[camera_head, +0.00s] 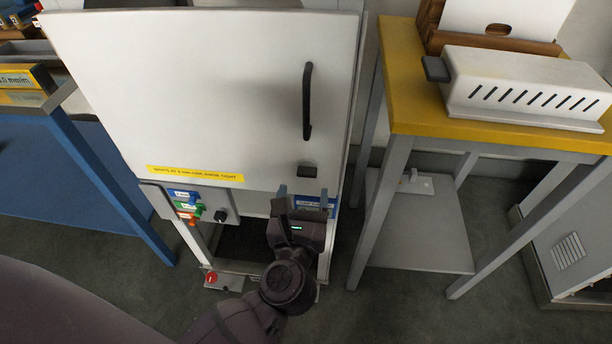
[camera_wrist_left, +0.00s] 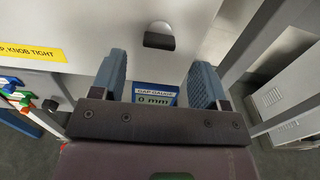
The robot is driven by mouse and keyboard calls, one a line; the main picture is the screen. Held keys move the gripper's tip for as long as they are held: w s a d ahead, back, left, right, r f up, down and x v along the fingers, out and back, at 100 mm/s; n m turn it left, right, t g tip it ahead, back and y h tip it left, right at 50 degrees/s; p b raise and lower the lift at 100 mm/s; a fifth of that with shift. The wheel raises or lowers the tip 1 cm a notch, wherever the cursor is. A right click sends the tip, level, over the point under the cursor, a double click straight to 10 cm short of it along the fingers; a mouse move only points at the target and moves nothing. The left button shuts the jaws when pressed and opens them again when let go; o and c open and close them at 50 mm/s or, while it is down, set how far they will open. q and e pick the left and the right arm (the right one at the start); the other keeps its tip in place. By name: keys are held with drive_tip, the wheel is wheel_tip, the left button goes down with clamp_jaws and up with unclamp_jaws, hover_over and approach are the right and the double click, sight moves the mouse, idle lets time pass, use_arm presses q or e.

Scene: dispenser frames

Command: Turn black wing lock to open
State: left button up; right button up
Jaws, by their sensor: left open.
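A small black piece that looks like the wing lock (camera_head: 307,170) sits low on the white door panel (camera_head: 220,90), under the black bar handle. My right gripper is not in view.
A red button (camera_head: 211,277) is low down. A yellow-topped table (camera_head: 400,85) with a slotted white box (camera_head: 525,90) stands right; a blue bench (camera_head: 70,180) stands left.

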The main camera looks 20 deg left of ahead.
sight(306, 176)
use_arm(q)
drive_tip(key=shift+x, duration=2.5)
drive_tip(key=c, duration=0.9)
